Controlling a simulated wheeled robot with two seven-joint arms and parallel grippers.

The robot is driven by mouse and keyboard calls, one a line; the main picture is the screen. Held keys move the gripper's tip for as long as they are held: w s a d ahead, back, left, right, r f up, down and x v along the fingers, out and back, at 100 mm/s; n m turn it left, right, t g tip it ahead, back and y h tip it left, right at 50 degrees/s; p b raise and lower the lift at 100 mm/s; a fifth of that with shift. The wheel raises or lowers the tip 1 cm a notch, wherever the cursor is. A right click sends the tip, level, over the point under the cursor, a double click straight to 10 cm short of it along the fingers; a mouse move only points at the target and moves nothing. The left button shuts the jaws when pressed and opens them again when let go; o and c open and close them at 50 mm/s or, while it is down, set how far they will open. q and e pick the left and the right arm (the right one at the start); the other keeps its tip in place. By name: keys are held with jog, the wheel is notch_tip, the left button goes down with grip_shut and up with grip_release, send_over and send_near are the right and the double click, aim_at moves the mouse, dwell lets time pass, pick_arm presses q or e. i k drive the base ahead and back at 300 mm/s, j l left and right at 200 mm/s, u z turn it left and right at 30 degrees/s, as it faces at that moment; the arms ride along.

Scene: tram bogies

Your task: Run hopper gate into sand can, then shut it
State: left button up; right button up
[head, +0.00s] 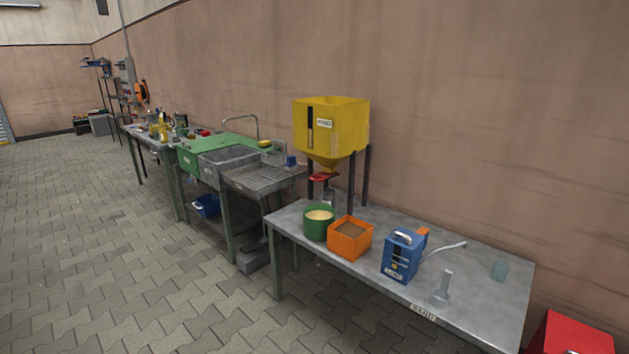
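A yellow hopper (345,128) stands on dark legs at the left back of the metal table, with a dark vertical slot and a label on its front. Its red gate (322,177) sits below the funnel; whether it is open or shut is too small to tell. A small clear or greyish vessel (329,197) shows beneath the gate, partly hidden by a green round can (316,229). The green can holds pale, sand-like material and stands in front of the hopper. I cannot tell which vessel is the sand can. Neither of my grippers is in view.
An orange square container (350,245) of brown material stands beside the green can. A sink unit (225,167) adjoins at left. The paved floor in front is clear.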

aim_at(320, 176)
jog(key=i+j+z, duration=0.15)
jog(key=i, duration=0.35)
jog(key=i+j+z, duration=0.15)
jog(key=i+j, duration=0.2)
jog(key=i, duration=0.2)
